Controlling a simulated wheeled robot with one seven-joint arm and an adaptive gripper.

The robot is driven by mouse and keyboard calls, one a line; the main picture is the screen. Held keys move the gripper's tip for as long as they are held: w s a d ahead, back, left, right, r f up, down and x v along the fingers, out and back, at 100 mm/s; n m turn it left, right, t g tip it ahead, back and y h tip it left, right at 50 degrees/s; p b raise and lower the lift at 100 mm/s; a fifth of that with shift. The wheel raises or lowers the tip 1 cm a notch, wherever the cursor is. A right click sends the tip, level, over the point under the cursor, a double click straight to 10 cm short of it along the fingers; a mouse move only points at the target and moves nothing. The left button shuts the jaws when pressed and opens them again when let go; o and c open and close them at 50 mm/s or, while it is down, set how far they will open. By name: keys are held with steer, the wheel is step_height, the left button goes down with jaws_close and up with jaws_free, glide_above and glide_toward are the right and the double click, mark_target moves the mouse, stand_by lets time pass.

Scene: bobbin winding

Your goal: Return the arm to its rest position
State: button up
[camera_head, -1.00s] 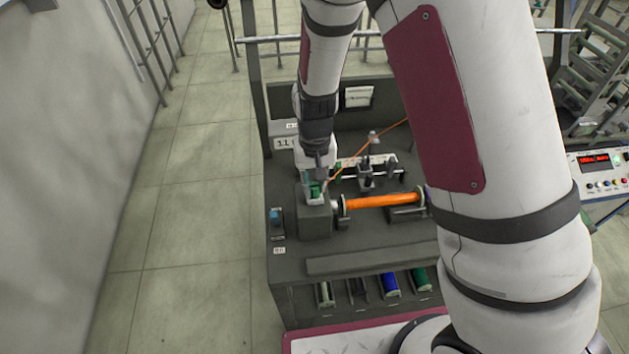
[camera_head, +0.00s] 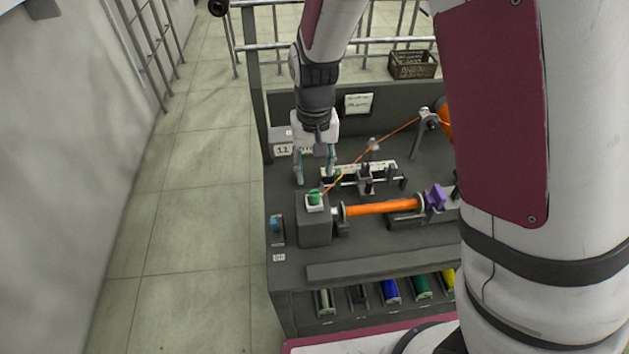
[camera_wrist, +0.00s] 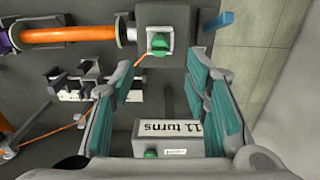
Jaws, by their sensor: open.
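My gripper (camera_head: 315,165) is open and empty, with its fingers pointing down over the bench near the winder. In the wrist view my gripper (camera_wrist: 163,98) shows two teal-padded fingers spread wide, with nothing between the pads. The green knob (camera_head: 315,195) sits on a white plate on top of the dark grey box, apart from the fingers. It also shows in the wrist view (camera_wrist: 159,42). My arm comes down from the top of the head view, and a large arm link covers the right side.
An orange-wound bobbin (camera_head: 380,207) lies beside the box, with a purple block (camera_head: 435,197) at its right end. An orange thread (camera_head: 385,140) runs across the bench. A sign reading "11 turns" (camera_wrist: 170,128) stands behind. Several spools (camera_head: 390,291) lie in the front rack.

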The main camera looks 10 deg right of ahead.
steer(key=s+d+r+t+y, duration=0.1)
steer(key=s+d+r, duration=0.25)
steer(key=r, duration=0.55)
steer(key=s+d+r+t, duration=0.2)
steer(key=s+d+r, duration=0.15)
steer(key=r, duration=0.65)
steer(key=s+d+r+t, duration=0.1)
steer(key=s+d+r, duration=0.1)
steer(key=s, duration=0.4)
steer(key=s+d+r+t+h, duration=0.1)
steer(key=s+d+r, duration=0.2)
steer(key=s, duration=0.3)
steer(key=shift+s+d+r+t, duration=0.2)
steer(key=shift+s+r+t, duration=0.1)
steer(key=shift+s, duration=0.1)
